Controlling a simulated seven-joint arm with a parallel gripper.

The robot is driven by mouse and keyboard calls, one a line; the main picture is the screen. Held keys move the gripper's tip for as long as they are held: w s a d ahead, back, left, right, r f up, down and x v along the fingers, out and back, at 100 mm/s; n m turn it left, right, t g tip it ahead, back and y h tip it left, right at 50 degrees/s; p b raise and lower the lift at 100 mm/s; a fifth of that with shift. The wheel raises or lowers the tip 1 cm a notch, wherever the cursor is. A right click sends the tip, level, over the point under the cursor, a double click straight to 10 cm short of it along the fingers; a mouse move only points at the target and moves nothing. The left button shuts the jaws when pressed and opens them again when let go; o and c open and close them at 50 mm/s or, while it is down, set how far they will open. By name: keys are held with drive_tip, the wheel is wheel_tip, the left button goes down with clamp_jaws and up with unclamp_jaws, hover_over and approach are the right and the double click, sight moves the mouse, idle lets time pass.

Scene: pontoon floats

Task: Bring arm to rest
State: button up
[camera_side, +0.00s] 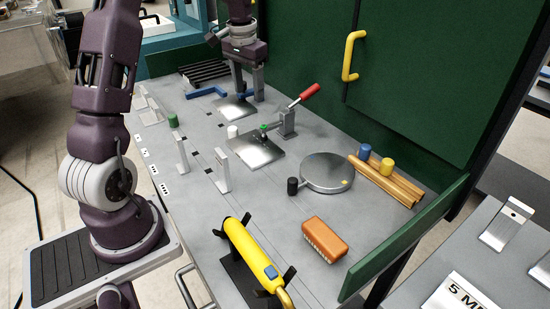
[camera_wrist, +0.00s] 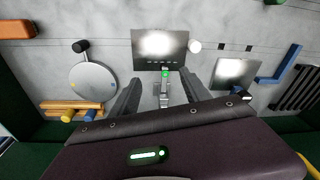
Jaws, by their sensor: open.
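My gripper (camera_side: 248,94) is at the back of the grey bench, fingers pointing down, in front of the green back wall. In the wrist view its two dark fingers (camera_wrist: 162,86) stand apart with nothing gripped. A toggle clamp (camera_side: 286,121) with a red handle shows in the side view. In the wrist view the clamp (camera_wrist: 165,90), with its green tip, appears between the fingers, beyond them. The clamp stands at a shiny metal plate (camera_side: 256,153). A second metal plate (camera_side: 237,108) lies near and below my gripper; I cannot tell the exact gap.
A round grey disc (camera_side: 327,174), wooden rods (camera_side: 386,182), an orange brush (camera_side: 325,239) and a yellow tool (camera_side: 250,254) occupy the right and front. Upright metal brackets (camera_side: 221,171) stand at left. The green wall (camera_side: 400,80) with a yellow handle (camera_side: 352,56) bounds the back.

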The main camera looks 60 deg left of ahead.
drive_tip(key=s+d+r+m+t, duration=0.1)
drive_tip(key=s+d+r, duration=0.25)
drive_tip(key=d, duration=0.35)
drive_tip(key=s+d+r+t, duration=0.1)
drive_tip(key=s+d+r, duration=0.2)
drive_tip(key=d+r, duration=0.3)
drive_tip(key=s+d+f+m+t, duration=0.1)
drive_tip(key=s+d+m+t, duration=0.1)
drive_tip(key=s+d, duration=1)
drive_tip(key=s, duration=0.5)
drive_tip(key=shift+s+d+f+h, duration=0.2)
drive_tip(key=shift+d+f+h, duration=0.05)
drive_tip(key=shift+d+h, duration=0.15)
drive_tip(key=shift+o, duration=0.2)
drive_tip(key=shift+r, duration=0.1)
